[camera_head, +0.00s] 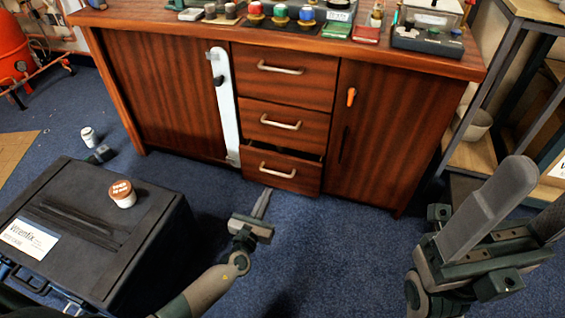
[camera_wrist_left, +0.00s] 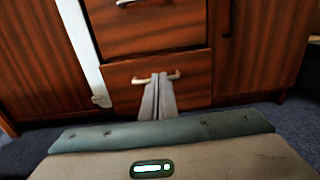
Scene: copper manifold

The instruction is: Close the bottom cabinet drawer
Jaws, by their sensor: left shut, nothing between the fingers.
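The wooden cabinet (camera_head: 385,135) has a column of three drawers in its middle. The bottom drawer (camera_head: 309,178) sticks out a little, with a dark gap along its top edge. Its pale bar handle (camera_head: 277,172) faces me. My left gripper (camera_head: 264,195) is shut and empty, its fingertips just in front of and below the bottom drawer. In the left wrist view the shut fingers (camera_wrist_left: 159,82) overlap the drawer handle (camera_wrist_left: 173,76); I cannot tell whether they touch. My right gripper (camera_head: 520,205) is at the right, its large fingers apart, away from the cabinet.
A black case (camera_head: 150,235) with a brown-lidded jar (camera_head: 122,193) stands at the left. A small white jar (camera_head: 88,137) is on the blue floor. A metal-framed shelf (camera_head: 510,50) stands at the right. A white strip (camera_head: 225,105) runs down the cabinet front left of the drawers.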

